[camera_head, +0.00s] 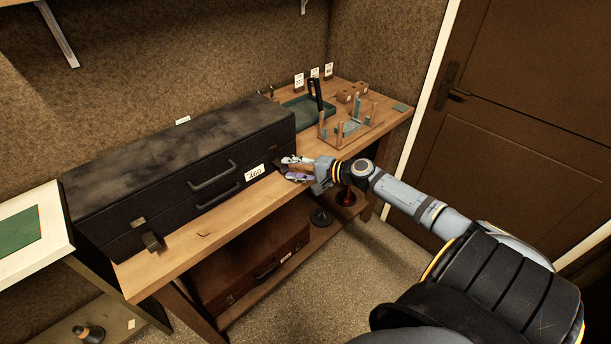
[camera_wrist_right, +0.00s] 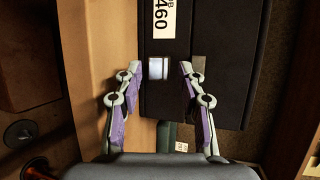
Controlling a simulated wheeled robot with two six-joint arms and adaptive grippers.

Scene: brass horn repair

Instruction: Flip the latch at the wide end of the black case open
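The black case (camera_head: 190,150) lies shut on the wooden bench, with two handles and a white 460 label (camera_head: 255,172) on its front. My right gripper (camera_head: 288,168) is at the case's right end, just past the label. In the right wrist view it is open (camera_wrist_right: 159,74), its fingers apart on either side of a small silvery latch (camera_wrist_right: 158,68). I cannot tell if they touch it. In the head view the gripper hides this latch. Another latch (camera_head: 152,241) sticks out from the front near the left end, below a small plate (camera_head: 138,222). My left gripper is out of view.
A green tray (camera_head: 308,108) and a wooden rack (camera_head: 350,128) with upright pegs stand on the bench beyond the gripper. A brown case (camera_head: 250,268) lies on the shelf below. A white table (camera_head: 32,245) stands at the left. The bench strip before the black case is mostly clear.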

